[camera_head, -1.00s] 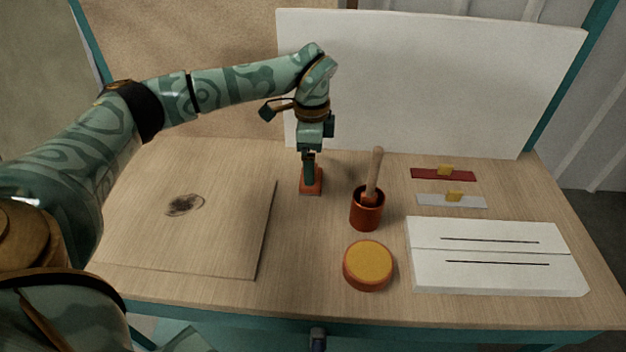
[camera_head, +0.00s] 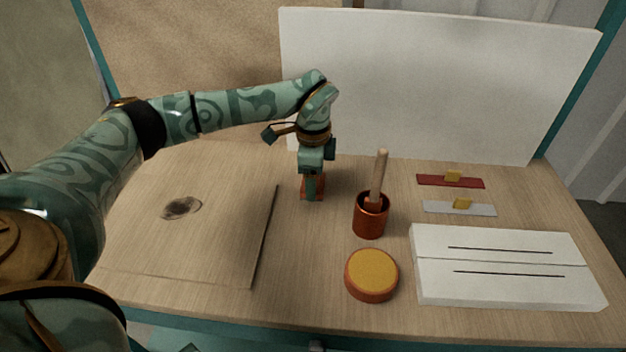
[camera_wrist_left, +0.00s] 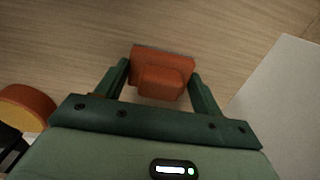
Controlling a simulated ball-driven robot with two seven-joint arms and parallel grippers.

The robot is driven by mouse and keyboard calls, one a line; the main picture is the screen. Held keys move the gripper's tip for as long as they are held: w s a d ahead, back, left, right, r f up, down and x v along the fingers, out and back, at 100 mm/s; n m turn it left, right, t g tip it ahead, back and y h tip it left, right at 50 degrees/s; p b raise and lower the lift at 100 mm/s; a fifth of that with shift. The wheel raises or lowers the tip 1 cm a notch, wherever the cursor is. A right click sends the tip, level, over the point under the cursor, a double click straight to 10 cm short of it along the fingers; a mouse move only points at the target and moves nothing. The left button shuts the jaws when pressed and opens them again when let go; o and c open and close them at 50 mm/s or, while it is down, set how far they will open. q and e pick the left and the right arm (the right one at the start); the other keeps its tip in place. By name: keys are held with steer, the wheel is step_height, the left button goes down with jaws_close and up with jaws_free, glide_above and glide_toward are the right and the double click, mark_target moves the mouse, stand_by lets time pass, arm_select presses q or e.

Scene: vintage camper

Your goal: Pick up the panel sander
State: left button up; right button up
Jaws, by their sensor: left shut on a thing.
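The panel sander (camera_head: 305,189) is a small red-orange block with a raised grip, at the middle of the wooden worktop. It also shows in the left wrist view (camera_wrist_left: 161,82), between the green fingers. My left gripper (camera_head: 313,187) reaches it from above, pointing down, and is shut on its raised grip. The gripper hides much of the sander in the head view. The sander appears to sit on the worktop; I see no clear gap under it. My right gripper is not in view.
A red cup (camera_head: 370,220) with a wooden-handled tool and a round yellow-topped tin (camera_head: 371,272) stand right of the sander. A thin board (camera_head: 215,240) with a dark mark lies left. Red and pale strips with yellow grips and a slotted white block (camera_head: 500,265) lie farther right. A white panel (camera_head: 430,85) stands behind.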

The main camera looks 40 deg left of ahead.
arm_select(q)
steer(key=shift+r, duration=0.1)
steer(key=shift+r, duration=0.25)
step_height(320, 180, up, 3)
steer(key=shift+p, duration=1.15)
steer(key=s+d+r+p, duration=0.5)
steer(key=s+d+r, duration=0.3)
steer(key=s, duration=0.3)
steer(key=shift+d+r+p, duration=0.35)
steer(key=shift+r+p, duration=0.05)
steer(key=shift+r, duration=0.25)
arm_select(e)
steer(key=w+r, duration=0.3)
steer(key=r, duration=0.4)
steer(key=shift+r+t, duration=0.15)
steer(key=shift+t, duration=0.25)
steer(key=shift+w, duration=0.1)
